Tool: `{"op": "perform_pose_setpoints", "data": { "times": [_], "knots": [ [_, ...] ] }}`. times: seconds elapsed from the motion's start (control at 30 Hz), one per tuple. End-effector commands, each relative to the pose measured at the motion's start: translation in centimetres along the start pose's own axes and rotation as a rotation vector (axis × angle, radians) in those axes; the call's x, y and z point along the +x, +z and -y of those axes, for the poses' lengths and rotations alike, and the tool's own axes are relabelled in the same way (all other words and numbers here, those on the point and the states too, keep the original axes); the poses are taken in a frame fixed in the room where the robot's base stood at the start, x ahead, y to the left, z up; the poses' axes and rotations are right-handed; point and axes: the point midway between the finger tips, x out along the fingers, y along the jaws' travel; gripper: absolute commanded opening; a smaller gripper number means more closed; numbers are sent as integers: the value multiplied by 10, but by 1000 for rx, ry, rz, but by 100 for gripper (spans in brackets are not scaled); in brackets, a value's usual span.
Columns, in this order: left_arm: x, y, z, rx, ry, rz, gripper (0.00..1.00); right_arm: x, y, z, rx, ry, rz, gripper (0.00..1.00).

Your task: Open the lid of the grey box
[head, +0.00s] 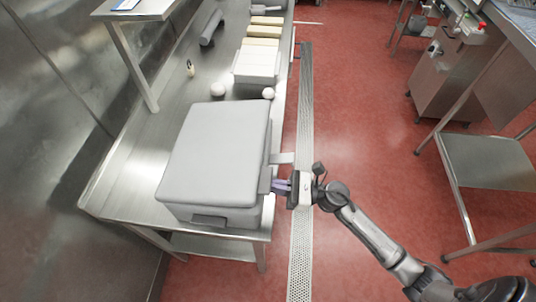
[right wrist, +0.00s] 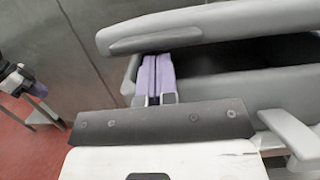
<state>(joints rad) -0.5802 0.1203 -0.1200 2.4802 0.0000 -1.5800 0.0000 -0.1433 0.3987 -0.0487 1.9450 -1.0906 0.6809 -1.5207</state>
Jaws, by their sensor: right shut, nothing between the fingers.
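The grey box (head: 212,212) stands on a steel table, with its broad grey lid (head: 215,150) on top. In the right wrist view the lid (right wrist: 215,30) sits raised a little, with a dark gap between it and the box body (right wrist: 235,88). A dark grey handle piece (right wrist: 155,39) is on the lid's edge. My right gripper (head: 280,187) is at the box's right side. Its purple fingers (right wrist: 158,62) are shut together and empty, tips just under the lid's edge; contact is unclear. What looks like my left gripper (right wrist: 35,88) shows at the left edge, its jaws unclear.
A light grey side bracket (right wrist: 288,132) juts from the box near my right gripper. Behind the box are two white round items (head: 218,90) and a white container (head: 256,65). A steel shelf (head: 135,12) rises at left.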

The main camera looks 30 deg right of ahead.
Motion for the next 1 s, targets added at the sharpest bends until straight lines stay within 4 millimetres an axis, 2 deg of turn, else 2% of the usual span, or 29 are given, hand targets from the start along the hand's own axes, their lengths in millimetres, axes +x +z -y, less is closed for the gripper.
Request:
{"op": "perform_pose_setpoints", "data": {
  "times": [0.03,0.2,0.63,1.0],
  "knots": [
    [-7,-2,0,-2,2,-1,0,2,9,0,-1,1,0,0],
    [-16,-6,-2,-7,6,-1,0,6,20,0,-1,1,0,0],
    [-17,-6,0,-2,1,0,0,8,24,0,-1,0,1,0],
    [-42,-13,3,6,-5,1,0,29,52,0,-1,0,1,0]
  ]
}}
